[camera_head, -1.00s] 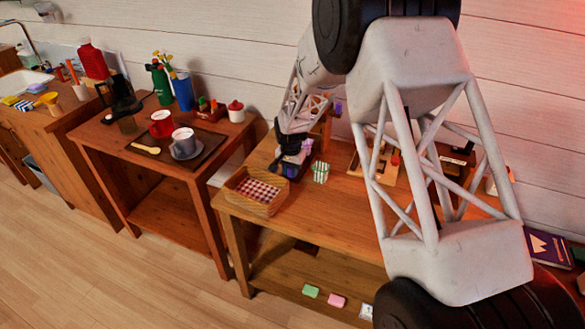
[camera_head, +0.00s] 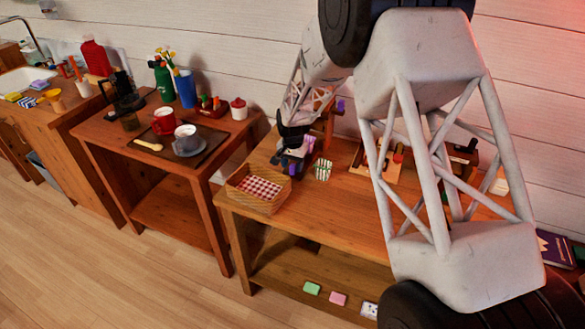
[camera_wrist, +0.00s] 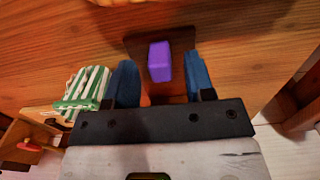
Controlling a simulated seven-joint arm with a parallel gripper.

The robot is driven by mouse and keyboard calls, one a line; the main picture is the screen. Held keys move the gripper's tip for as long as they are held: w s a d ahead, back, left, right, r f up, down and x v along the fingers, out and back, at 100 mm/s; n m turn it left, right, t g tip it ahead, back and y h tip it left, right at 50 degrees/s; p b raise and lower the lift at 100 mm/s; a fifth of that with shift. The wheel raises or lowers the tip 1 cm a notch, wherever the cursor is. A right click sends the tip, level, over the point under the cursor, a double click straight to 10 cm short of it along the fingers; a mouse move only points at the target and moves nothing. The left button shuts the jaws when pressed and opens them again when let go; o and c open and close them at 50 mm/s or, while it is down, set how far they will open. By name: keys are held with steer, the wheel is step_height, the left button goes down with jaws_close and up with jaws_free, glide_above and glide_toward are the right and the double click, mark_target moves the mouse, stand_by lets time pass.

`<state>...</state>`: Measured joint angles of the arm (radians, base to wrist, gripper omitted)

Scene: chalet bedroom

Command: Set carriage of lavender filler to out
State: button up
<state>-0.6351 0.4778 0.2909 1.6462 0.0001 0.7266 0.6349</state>
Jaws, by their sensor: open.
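A purple block (camera_wrist: 160,61), seemingly part of the lavender filler, stands on a dark brown wooden base (camera_wrist: 150,40) in the wrist view. My gripper (camera_wrist: 162,85) is open, with one blue finger on each side of the purple block and a gap to both. In the head view my gripper (camera_head: 290,162) is low over the wooden table, in front of a brown wooden stand (camera_head: 328,125) with a bit of purple at its top. My gripper and arm hide much of the filler there. I cannot tell the carriage's position.
A basket with checked cloth (camera_head: 258,187) is at the table's left end. A wooden tray with tools (camera_head: 377,160) lies to the right. The table front is clear.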

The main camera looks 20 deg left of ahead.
steer(key=shift+r, duration=2.85)
steer(key=shift+d+r, duration=0.35)
steer(key=shift+d, duration=0.05)
steer(key=s+d+r, duration=0.4)
steer(key=d+r, duration=0.3)
steer(key=d, duration=0.3)
steer(key=s+d+r+t, duration=0.1)
steer(key=s+d+r, duration=0.3)
steer(key=d+r, duration=0.55)
steer(key=s+d+r, duration=0.4)
steer(key=d+r, duration=0.2)
steer(key=d, duration=0.6)
steer(key=s+d+r+t, duration=0.1)
steer(key=s+d+r, duration=0.3)
steer(key=s+d, duration=1.15)
steer(key=s, duration=0.5)
steer(key=s+d+f, duration=0.1)
steer(key=s+d, duration=0.3)
steer(key=s, duration=0.4)
steer(key=shift+s+d+t, duration=0.3)
